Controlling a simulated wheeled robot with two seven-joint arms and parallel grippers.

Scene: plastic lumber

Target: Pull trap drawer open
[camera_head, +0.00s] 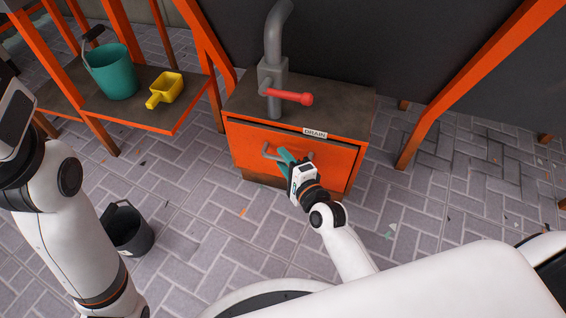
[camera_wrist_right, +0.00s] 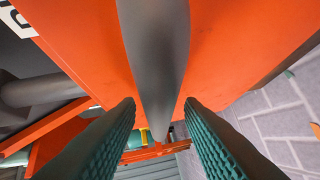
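The trap drawer (camera_head: 247,141) is an orange front in a low cabinet (camera_head: 240,98) with a dark top and a "DRAIN" label (camera_head: 315,133). Its front looks shut or nearly so. A grey bar handle (camera_head: 268,152) runs across it. My right gripper (camera_head: 284,156) is at the handle, with teal fingers. In the right wrist view the handle (camera_wrist_right: 157,60) lies between the two fingertips (camera_wrist_right: 160,106), with orange showing on both sides, so the fingers are open around it. My left arm comes in at the left; its gripper is out of view.
A grey pipe (camera_head: 274,75) with a red lever (camera_head: 290,96) stands on the cabinet. A shelf (camera_head: 150,121) at left holds a teal bucket (camera_head: 114,72) and a yellow scoop (camera_head: 166,90). A black bucket (camera_head: 130,232) stands on the paved floor, which is mostly clear before the drawer.

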